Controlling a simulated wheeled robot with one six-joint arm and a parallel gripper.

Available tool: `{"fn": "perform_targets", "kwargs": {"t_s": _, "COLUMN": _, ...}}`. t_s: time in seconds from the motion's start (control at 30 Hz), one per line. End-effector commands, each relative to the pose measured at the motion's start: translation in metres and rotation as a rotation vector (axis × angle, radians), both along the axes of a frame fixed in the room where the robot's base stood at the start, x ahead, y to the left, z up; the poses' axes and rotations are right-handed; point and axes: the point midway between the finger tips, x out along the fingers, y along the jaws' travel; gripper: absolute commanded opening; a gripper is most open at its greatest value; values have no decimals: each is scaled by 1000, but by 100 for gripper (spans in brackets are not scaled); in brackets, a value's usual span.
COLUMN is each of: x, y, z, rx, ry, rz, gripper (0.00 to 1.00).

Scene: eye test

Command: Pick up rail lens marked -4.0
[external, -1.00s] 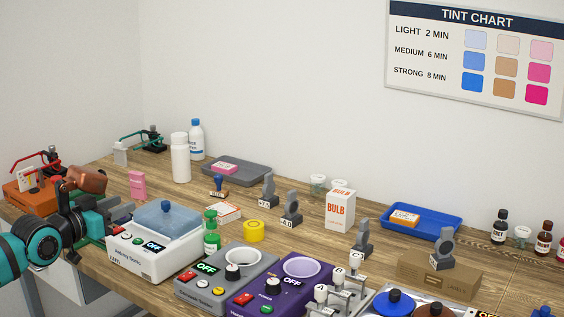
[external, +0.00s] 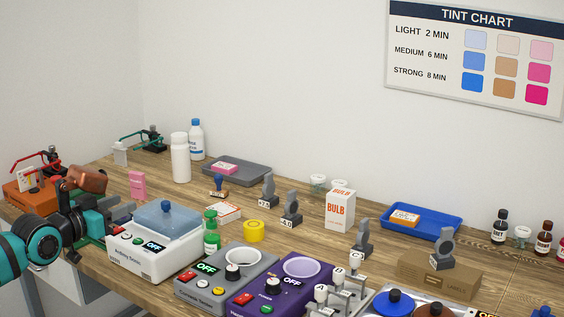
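The rail lens marked -4.0 (external: 291,206) is a grey upright holder on a dark foot with a white label. It stands on the wooden bench (external: 310,228) near the middle of the external view. A similar grey rail lens (external: 268,188) stands just behind it to the left; its label is too small to read surely. My arm is at the far left, well apart from both lenses. Its end (external: 88,190) is partly hidden among its own links, and the fingers cannot be made out.
A white bulb box (external: 341,209) stands right of the lens, and a yellow ring (external: 254,231) lies to its front left. A white machine with a blue lid (external: 167,220) and a green-capped bottle (external: 211,231) stand between my arm and the lens. More grey lenses stand farther right.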

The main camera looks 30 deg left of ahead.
Motion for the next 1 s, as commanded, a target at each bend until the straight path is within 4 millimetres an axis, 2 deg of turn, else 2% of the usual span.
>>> {"fn": "perform_targets", "kwargs": {"t_s": 0.13, "x": 17, "y": -2, "z": 9, "rx": -1, "ry": 41, "rz": -4, "gripper": 38}}
{"fn": "perform_targets", "kwargs": {"t_s": 0.27, "x": 46, "y": -4, "z": 23, "rx": -3, "ry": 113, "rz": -11, "gripper": 38}}
{"fn": "perform_targets", "kwargs": {"t_s": 0.63, "x": 139, "y": -16, "z": 53, "rx": -2, "ry": 341, "rz": -31, "gripper": 38}}
{"fn": "perform_targets", "kwargs": {"t_s": 1.0, "x": 236, "y": -31, "z": 62, "rx": 3, "ry": 569, "rz": -45, "gripper": 38}}
